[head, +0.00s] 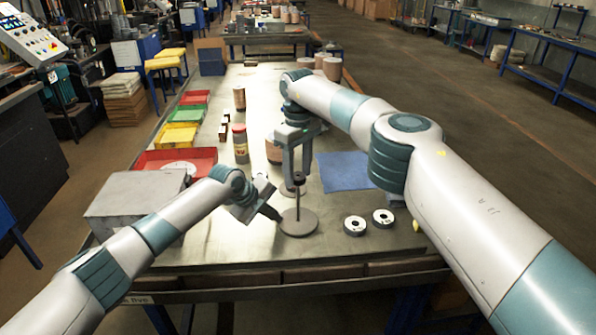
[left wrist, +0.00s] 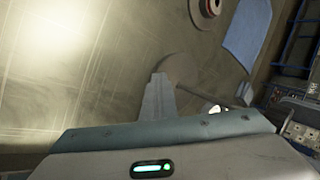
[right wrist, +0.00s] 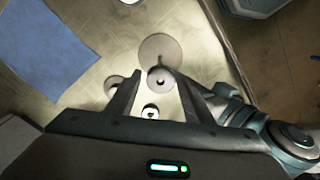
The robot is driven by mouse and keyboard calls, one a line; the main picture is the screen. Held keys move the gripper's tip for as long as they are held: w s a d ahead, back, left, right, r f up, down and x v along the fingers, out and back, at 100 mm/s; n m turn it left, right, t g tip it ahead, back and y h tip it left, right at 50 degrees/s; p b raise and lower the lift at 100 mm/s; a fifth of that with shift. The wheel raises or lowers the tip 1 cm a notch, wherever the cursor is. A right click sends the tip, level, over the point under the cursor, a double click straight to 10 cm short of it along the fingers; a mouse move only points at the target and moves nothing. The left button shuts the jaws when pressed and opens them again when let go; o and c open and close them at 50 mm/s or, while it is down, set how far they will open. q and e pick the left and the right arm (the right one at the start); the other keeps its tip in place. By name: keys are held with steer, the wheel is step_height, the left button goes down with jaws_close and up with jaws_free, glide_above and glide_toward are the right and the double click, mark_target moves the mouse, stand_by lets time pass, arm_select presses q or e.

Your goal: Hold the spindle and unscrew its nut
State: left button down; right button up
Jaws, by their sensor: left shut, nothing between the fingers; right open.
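The spindle (head: 298,203) stands upright on a round brown base (head: 299,224) near the front of the table, with a dark nut (head: 299,178) at its top. My right gripper (head: 296,176) points down from above and is open. In the right wrist view its fingers (right wrist: 158,78) lie either side of the round top of the spindle (right wrist: 161,85); contact cannot be told. My left gripper (head: 276,213) is shut and empty, low beside the left of the spindle. In the left wrist view its fingers (left wrist: 158,100) overlap the base (left wrist: 178,68).
Two pale ring-shaped discs (head: 354,225) (head: 383,217) lie right of the spindle. A blue mat (head: 344,171) lies behind them. A grey box (head: 130,194), a red tray (head: 176,160) and a red-capped jar (head: 240,145) stand to the left. The front right table corner is clear.

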steer(key=c, duration=0.8)
arm_select(q)
steer(key=shift+f, duration=0.1)
arm_select(e)
steer(key=shift+o, duration=0.2)
steer(key=shift+n, duration=0.4)
arm_select(q)
steer(key=shift+w+r, duration=0.1)
steer(key=shift+r, duration=2.5)
